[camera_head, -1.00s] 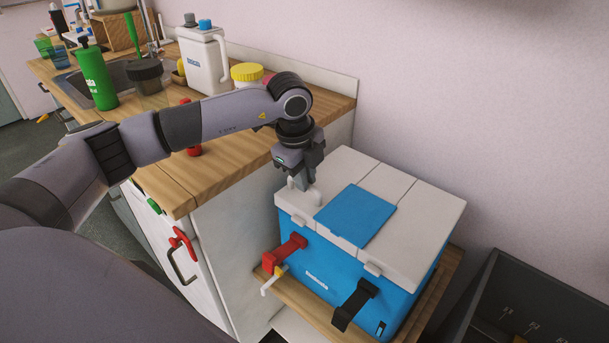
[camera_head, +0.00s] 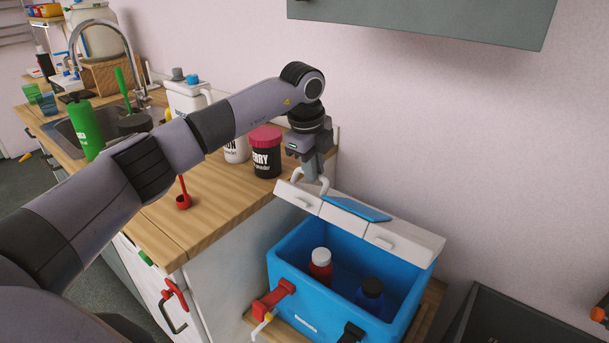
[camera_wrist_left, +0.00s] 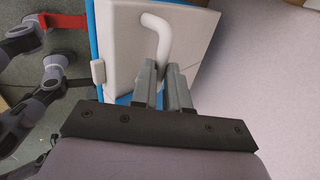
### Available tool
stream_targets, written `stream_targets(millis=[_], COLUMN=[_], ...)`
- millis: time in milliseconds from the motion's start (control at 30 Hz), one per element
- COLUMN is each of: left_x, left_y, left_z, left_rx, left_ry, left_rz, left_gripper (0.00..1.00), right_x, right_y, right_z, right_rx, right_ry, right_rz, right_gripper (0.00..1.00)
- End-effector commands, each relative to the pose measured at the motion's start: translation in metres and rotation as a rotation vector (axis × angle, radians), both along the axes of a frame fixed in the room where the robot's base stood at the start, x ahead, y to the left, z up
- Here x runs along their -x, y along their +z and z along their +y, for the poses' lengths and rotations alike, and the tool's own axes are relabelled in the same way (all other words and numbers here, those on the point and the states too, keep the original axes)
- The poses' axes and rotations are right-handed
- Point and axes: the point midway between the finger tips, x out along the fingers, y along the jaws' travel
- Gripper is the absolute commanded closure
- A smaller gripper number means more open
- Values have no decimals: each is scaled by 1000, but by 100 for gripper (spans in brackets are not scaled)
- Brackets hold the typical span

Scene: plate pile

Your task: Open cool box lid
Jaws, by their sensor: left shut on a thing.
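The blue cool box (camera_head: 285,260) stands below the end of the wooden counter. Its white lid (camera_head: 350,225) with a blue panel (camera_head: 355,207) is raised and tilted up at the back. My left gripper (camera_head: 318,181) is shut on the white lid handle (camera_head: 322,186) at the lid's left end. In the left wrist view the handle (camera_wrist_left: 158,35) curves up from between the fingers (camera_wrist_left: 163,88). My right gripper is not in view.
The counter (camera_head: 210,215) on the left holds a dark jar with a pink lid (camera_head: 266,152), a white jug (camera_head: 188,97), a green bottle (camera_head: 85,125) and a red ladle-like item (camera_head: 183,200). A grey wall cabinet (camera_head: 430,20) hangs above. A dark bin (camera_head: 500,320) stands at lower right.

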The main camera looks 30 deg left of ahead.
Motion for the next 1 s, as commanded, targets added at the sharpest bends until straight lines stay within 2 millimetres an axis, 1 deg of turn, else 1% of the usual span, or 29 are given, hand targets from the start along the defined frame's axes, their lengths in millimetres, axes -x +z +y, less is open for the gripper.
stream_targets(millis=[33, 300, 733, 767, 800, 867, 900, 933, 1000], left_x=[-4, -13, -14, -14, -14, -14, -14, -14, -14], left_y=[-4, -1, -1, -1, -1, -1, -1, -1, -1], left_z=[-2, -4, -5, -5, -5, -5, -5, -5, -5], left_rx=[-2, -2, -2, -1, -1, -1, -1, -1, 0], left_ry=[0, -2, -4, -4, -4, -4, -4, -4, -4], left_rz=[3, 6, 7, 7, 7, 7, 7, 7, 7], left_gripper=[100, 100, 100, 100, 100, 100, 100, 100, 100], right_x=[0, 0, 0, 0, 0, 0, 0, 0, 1], right_y=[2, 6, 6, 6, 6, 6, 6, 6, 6], right_z=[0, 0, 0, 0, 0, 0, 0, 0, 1], right_rx=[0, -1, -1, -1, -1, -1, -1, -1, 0], right_ry=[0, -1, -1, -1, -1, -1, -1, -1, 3], right_rz=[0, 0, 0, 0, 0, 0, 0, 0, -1], right_gripper=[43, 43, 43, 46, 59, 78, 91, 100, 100])
